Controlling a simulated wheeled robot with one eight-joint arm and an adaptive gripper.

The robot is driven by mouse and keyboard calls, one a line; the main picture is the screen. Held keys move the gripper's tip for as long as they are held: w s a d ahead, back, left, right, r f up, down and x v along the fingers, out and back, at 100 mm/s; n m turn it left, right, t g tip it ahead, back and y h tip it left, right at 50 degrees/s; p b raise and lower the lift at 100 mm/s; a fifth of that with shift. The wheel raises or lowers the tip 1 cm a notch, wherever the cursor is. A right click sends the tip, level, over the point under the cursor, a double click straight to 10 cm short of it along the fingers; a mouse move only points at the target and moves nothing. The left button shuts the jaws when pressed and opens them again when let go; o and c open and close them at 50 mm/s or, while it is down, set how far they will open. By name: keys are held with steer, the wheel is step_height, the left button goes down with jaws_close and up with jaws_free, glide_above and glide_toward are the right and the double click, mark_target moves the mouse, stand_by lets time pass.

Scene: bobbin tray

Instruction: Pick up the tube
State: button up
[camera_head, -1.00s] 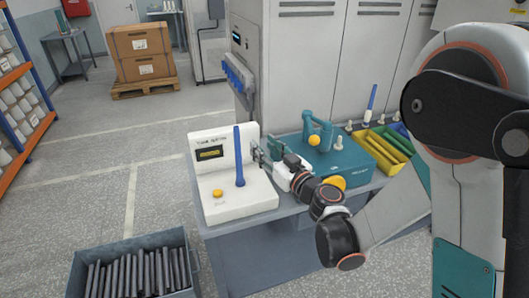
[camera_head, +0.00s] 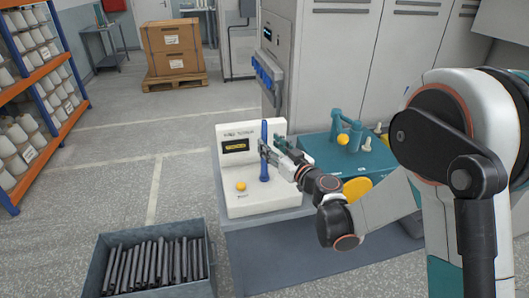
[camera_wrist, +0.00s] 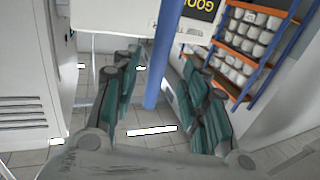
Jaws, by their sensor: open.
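The blue tube (camera_head: 264,150) stands upright on the white tester (camera_head: 251,203), which has a small dark display and a yellow button. My gripper (camera_head: 268,152) is at the upper half of the tube, coming from the right. In the wrist view the tube (camera_wrist: 163,55) runs between the two green-padded fingers of my gripper (camera_wrist: 165,95). The fingers are spread apart, with visible gaps on either side of the tube.
A teal machine (camera_head: 350,152) stands right of the tester on the grey bench. A grey bin (camera_head: 150,262) of dark tubes is on the floor at front left. Shelving (camera_head: 38,100) with cones stands at far left. Open floor lies between.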

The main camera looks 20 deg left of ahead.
mark_target(266, 141)
steer(key=b+x, duration=0.1)
steer(key=x, duration=0.3)
steer(key=shift+d+f, duration=0.1)
steer(key=shift+f, duration=0.05)
steer(key=shift+w+a+b, duration=0.3)
steer(key=shift+w+a, duration=0.05)
steer(key=shift+w, duration=0.05)
jaws_close()
